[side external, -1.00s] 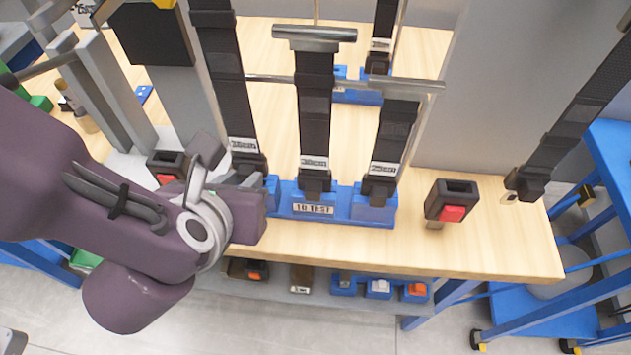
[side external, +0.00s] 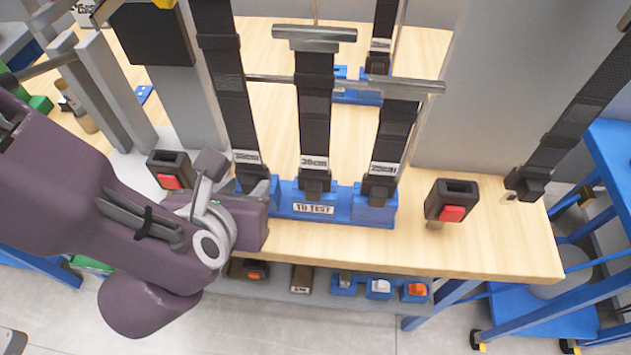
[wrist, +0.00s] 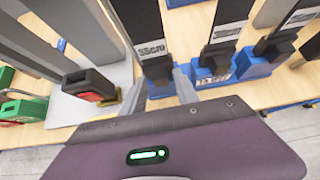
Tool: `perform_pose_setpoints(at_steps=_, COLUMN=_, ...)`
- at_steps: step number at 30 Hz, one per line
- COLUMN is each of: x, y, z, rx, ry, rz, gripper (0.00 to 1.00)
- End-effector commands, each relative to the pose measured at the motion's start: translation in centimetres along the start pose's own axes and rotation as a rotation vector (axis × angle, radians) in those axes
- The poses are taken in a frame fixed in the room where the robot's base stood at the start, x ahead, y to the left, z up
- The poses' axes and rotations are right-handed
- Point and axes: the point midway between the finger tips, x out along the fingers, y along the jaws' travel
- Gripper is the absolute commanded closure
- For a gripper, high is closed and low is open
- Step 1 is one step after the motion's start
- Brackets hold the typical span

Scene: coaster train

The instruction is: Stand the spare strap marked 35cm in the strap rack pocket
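The blue strap rack (side external: 345,212), labelled TO TEST, stands on the wooden bench. Two black straps stand in it: the middle one (side external: 314,115) and the right one (side external: 393,130). The spare strap (side external: 226,90) is upright at the rack's left end. Its white label (wrist: 150,48) appears to read 35cm in the wrist view.
A black buckle with a red button (side external: 170,170) stands left of my gripper, and another (side external: 450,202) right of the rack. A metal rail (side external: 345,83) crosses behind the straps. Another strap (side external: 570,115) hangs at the far right.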

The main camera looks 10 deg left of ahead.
Motion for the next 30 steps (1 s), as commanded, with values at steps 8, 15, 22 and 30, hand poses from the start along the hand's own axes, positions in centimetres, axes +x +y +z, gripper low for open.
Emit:
perform_pose_setpoints(at_steps=8, x=0.0, y=0.0, z=0.0, rx=0.000, ry=0.001, rz=0.000, gripper=0.53)
perform_pose_setpoints(at_steps=15, x=-3.3, y=-0.1, z=0.1, rx=-0.001, ry=-0.001, rz=-0.004, gripper=0.53)
perform_pose_setpoints(at_steps=22, x=-6.8, y=0.0, z=0.0, rx=-0.001, ry=0.000, rz=-0.001, gripper=0.53)
perform_pose_setpoints(at_steps=30, x=-7.1, y=0.0, z=0.0, rx=0.001, ry=0.000, rz=0.000, gripper=0.53)
